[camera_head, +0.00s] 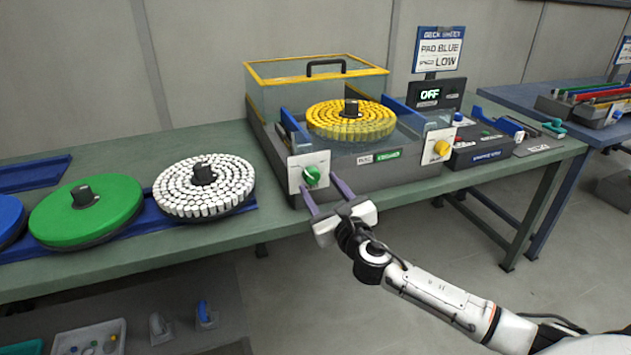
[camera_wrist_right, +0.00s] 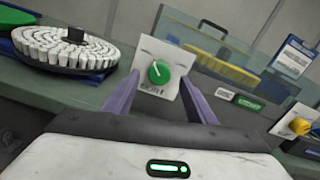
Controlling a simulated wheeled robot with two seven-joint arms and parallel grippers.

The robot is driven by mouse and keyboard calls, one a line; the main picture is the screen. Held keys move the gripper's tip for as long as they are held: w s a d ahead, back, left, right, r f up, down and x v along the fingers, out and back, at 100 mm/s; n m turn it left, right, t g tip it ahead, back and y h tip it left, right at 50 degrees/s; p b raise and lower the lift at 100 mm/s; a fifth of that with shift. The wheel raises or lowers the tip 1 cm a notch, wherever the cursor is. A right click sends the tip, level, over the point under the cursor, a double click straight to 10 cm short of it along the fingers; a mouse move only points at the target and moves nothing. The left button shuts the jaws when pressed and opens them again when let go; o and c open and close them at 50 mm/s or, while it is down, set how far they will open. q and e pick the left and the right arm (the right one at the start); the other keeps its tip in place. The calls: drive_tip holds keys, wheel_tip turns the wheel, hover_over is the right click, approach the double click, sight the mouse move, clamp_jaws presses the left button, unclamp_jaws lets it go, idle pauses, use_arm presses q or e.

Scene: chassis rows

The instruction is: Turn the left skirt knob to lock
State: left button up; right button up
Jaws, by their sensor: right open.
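The left skirt knob (camera_head: 312,177) is green and sits on a white plate (camera_head: 296,180) at the front left of the grey machine (camera_head: 375,170). A pale mark crosses the knob's face; in the right wrist view the knob (camera_wrist_right: 159,72) shows between my fingers. Small lettering under it is too blurred to read. My right gripper (camera_head: 322,196) is open, its two purple fingers pointing at the plate, one on each side of the knob. Whether the fingertips touch the plate I cannot tell. My left gripper is not in view.
A yellow knob (camera_head: 441,148) sits on the machine's right plate. White (camera_head: 203,187) and green (camera_head: 86,210) discs lie to the left. A display (camera_head: 430,94) reads OFF. Floor in front is clear.

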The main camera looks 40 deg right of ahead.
sight(313, 177)
drive_tip(key=shift+x, duration=1.85)
drive_tip(key=c, duration=1)
drive_tip(key=shift+c, duration=0.2)
